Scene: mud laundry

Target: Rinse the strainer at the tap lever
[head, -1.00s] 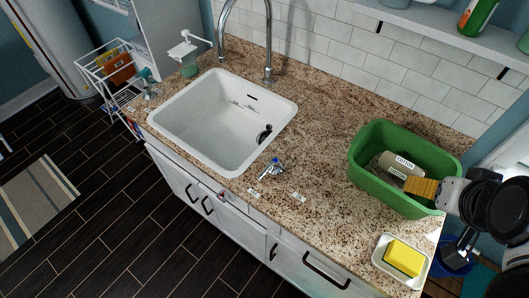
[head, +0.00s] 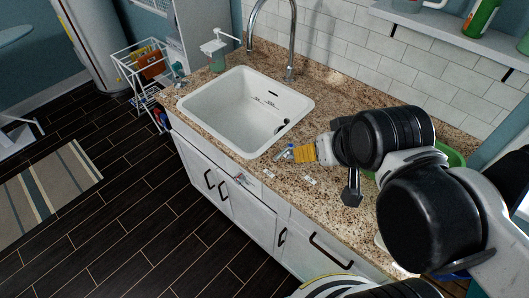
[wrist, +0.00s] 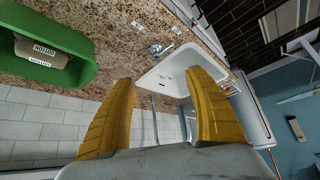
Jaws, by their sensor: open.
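A white sink (head: 222,112) is set in the granite counter; it also shows in the wrist view (wrist: 168,74). A dark round piece (head: 281,125) sits low inside it; I cannot tell if it is the strainer. A small silver and blue fitting (head: 284,153), possibly the tap lever, is on the counter at the sink's front right; it also shows in the wrist view (wrist: 156,49). My gripper (head: 297,153), with yellow fingers, overlaps this fitting's right side in the head view. In the wrist view my gripper (wrist: 160,76) is open, with nothing between its fingers.
A tall curved faucet (head: 292,40) rises behind the sink. A soap dispenser (head: 216,55) stands at its left back. A green bin (wrist: 40,45) with a labelled container (wrist: 42,52) is on the counter. Small labels (head: 310,180) lie near the front edge. A shelf (head: 430,25) overhangs the right.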

